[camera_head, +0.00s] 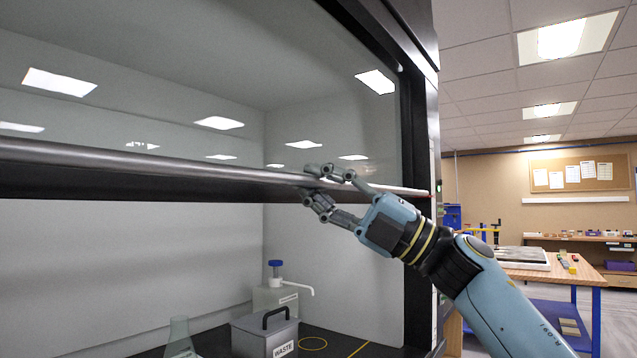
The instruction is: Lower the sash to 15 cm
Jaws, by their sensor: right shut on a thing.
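The sash is a clear glass pane (270,70) with a dark metal handle bar (150,170) along its lower edge, crossing the head view from the left to the hood's right post. It stands raised, with a wide opening below the bar. My right gripper (318,186) is shut on the bar near its right end, one finger above and one below. My left gripper is not in view. I see no scale that tells the opening's height.
Inside the hood, under the bar, stand a grey waste box (262,337), a blue-capped dispenser bottle (277,292) and a glass flask (180,340). The hood's dark right post (418,200) is close to my right arm. A wooden workbench (550,272) stands farther right.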

